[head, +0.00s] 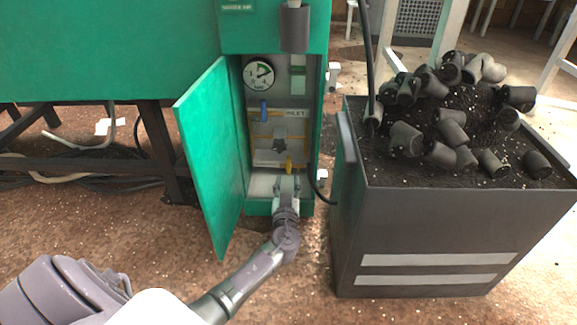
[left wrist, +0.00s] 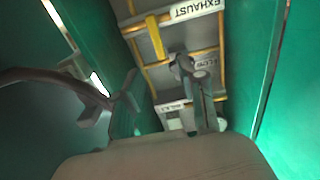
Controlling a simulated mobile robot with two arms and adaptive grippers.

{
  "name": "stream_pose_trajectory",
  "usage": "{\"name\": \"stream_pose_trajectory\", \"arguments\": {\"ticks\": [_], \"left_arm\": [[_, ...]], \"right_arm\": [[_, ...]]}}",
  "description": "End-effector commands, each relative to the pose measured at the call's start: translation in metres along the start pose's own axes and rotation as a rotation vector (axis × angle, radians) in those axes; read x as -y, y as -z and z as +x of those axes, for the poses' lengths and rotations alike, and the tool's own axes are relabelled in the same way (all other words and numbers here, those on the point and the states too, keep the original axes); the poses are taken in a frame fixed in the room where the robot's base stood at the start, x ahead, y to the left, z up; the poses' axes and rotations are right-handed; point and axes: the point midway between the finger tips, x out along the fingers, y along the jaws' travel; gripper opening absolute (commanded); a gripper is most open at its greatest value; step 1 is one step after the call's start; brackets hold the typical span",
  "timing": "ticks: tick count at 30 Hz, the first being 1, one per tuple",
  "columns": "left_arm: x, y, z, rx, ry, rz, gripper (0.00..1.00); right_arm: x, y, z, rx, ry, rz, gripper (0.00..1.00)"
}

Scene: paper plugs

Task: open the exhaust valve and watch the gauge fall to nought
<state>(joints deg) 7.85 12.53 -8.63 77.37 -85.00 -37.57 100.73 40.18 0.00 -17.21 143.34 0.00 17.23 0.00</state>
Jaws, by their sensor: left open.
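The pressure gauge (head: 259,74) is a white dial at the top of the open green cabinet; its exact reading is too small to tell. A yellow valve handle (head: 289,163) stands upright low in the cabinet. In the left wrist view the yellow handle (left wrist: 155,38) sits on a yellow pipe, crosswise to it, beside the EXHAUST label (left wrist: 197,8). My left gripper (head: 287,180) is open, just below and in front of this handle in the head view. Whether it touches the handle cannot be told. My right gripper is not seen.
The cabinet door (head: 207,155) hangs open at left. A blue handle (head: 264,110) and a dark star knob (head: 280,145) sit above the yellow handle, near the INLET label (head: 296,113).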

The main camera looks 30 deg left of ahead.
Motion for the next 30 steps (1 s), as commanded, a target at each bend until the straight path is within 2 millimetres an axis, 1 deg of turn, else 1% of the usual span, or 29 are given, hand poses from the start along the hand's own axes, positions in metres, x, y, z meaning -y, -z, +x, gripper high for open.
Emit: {"name": "stream_pose_trajectory", "arguments": {"ticks": [1,3,9,12,15,21,28,29,30], "left_arm": [[0.000,-0.003,0.012,-0.003,0.000,0.001,0.41],[0.000,-0.003,0.028,-0.003,0.002,0.001,0.41],[0.000,-0.004,0.069,-0.001,0.001,0.001,0.41],[0.000,-0.003,0.085,-0.001,0.001,0.001,0.41],[0.000,-0.003,0.097,0.001,0.000,0.001,0.41],[0.000,-0.002,0.106,0.002,0.000,0.001,0.41],[0.000,-0.001,0.107,0.002,-0.001,0.001,0.41],[0.000,-0.001,0.107,0.002,-0.001,0.001,0.37],[0.000,-0.001,0.107,0.002,-0.001,0.001,0.31]], "right_arm": [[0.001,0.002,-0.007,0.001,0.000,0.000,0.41],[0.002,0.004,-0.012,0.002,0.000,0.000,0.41],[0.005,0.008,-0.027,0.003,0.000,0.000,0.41],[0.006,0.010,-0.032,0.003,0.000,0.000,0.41],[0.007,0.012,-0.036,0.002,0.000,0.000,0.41],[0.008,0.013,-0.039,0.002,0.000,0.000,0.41],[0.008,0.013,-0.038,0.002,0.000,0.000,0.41],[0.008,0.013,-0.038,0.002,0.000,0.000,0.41],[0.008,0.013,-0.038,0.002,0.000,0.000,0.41]]}}
